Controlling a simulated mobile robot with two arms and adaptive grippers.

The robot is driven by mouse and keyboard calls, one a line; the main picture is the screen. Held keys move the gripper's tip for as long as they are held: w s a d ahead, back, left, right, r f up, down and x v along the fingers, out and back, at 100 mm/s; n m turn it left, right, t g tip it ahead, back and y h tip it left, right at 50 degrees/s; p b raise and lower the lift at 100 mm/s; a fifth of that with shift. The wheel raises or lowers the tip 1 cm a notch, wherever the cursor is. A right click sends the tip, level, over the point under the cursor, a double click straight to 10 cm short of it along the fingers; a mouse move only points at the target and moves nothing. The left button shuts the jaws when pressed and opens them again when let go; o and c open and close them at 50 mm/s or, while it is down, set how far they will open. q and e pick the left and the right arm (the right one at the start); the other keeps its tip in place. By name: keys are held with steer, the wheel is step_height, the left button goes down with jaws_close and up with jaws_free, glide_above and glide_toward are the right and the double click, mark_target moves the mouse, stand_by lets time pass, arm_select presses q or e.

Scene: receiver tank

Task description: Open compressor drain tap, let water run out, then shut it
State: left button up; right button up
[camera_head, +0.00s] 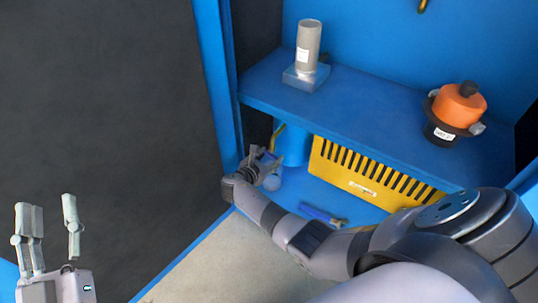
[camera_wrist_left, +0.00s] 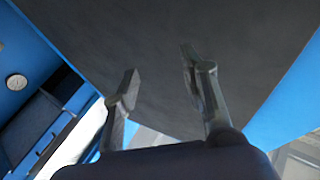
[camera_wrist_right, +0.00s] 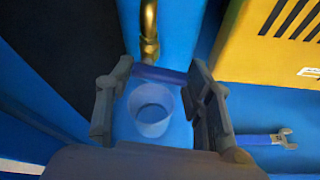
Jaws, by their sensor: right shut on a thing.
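My right gripper (camera_head: 264,158) reaches into the lower bay of the blue cabinet. In the right wrist view its fingers (camera_wrist_right: 161,68) are closed at the two ends of a blue bar, which looks like the tap handle (camera_wrist_right: 160,74), below a brass pipe (camera_wrist_right: 149,38). The pipe also shows in the head view (camera_head: 278,133). A translucent cup (camera_wrist_right: 152,110) stands lower down, seen between the fingers; it also shows in the head view (camera_head: 272,183). I cannot tell whether water runs or lies in it. My left gripper (camera_head: 48,207) is open and empty, away from the cabinet.
A yellow slotted cover (camera_head: 355,172) stands right of the tap. A blue-handled wrench (camera_head: 322,216) lies on the bay floor. The blue shelf (camera_head: 350,107) above carries a grey cylinder on a block (camera_head: 308,45) and an orange-and-black device (camera_head: 460,105). A dark panel is at left.

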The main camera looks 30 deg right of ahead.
steer(key=shift+r+n+g+p, duration=0.1)
steer(key=shift+n+g+p, duration=0.2)
steer(key=shift+n+p, duration=0.1)
arm_select(q)
step_height(320, 180, down, 6)
steer(key=g+y, duration=0.1)
steer(key=g, duration=0.2)
steer(key=shift+w+a+y, duration=0.3)
steer(key=shift+w, duration=0.15)
arm_select(e)
steer(key=shift+n+g, duration=0.3)
steer(key=shift+n, duration=0.1)
arm_select(q)
steer(key=shift+g, duration=0.3)
arm_select(e)
steer(key=o, duration=1.2)
steer(key=shift+c, duration=0.2)
steer(key=v, duration=1.2)
steer(key=shift+a, duration=0.1)
